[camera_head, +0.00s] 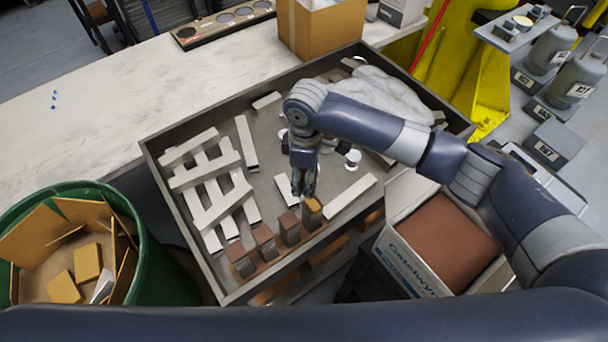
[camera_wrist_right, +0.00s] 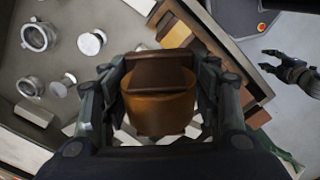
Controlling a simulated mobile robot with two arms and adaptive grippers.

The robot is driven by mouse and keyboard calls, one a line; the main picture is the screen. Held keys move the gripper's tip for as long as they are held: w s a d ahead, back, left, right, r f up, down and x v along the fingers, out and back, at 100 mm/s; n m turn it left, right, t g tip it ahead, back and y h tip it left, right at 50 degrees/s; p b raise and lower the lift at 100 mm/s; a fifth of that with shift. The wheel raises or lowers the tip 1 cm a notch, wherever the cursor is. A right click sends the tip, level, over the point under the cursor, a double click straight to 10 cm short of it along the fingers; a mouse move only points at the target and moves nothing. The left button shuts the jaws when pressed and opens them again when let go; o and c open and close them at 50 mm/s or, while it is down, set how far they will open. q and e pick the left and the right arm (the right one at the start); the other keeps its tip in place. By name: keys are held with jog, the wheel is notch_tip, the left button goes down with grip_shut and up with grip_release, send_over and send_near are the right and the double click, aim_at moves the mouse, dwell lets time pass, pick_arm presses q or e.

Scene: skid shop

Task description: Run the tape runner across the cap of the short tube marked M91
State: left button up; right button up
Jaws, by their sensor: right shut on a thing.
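My right gripper (camera_head: 304,190) points down over the near side of a grey tray (camera_head: 160,180). In the right wrist view the right gripper (camera_wrist_right: 160,95) is shut on an amber block with a dark brown top (camera_wrist_right: 160,105), which appears to be the tape runner. Short tubes with pale round caps stand in the tray; one cap (camera_head: 352,158) is right of the gripper, and others show in the right wrist view (camera_wrist_right: 91,42). No M91 mark is readable. My left gripper (camera_wrist_right: 274,62) is open and empty in the right wrist view, away from the tray.
Brown blocks (camera_head: 265,241) stand along the tray's near edge. White bars (camera_head: 246,143) lie at the tray's left, and a crumpled pale bag (camera_head: 375,92) lies at the back. A green bin (camera_head: 150,255) and an open carton (camera_head: 440,235) flank the tray.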

jog(key=shift+w+a+r, duration=0.1)
jog(key=shift+w+r, duration=0.1)
jog(key=shift+r, duration=0.85)
jog(key=shift+s+r, duration=0.2)
jog(key=shift+s, duration=0.1)
pick_arm(q)
jog(key=shift+s+a+r, duration=0.25)
jog(key=shift+a+r, duration=0.05)
jog(key=shift+r, duration=0.05)
jog(key=shift+w, duration=0.15)
pick_arm(e)
jog(key=shift+w+f, duration=0.15)
jog(key=shift+w, duration=0.1)
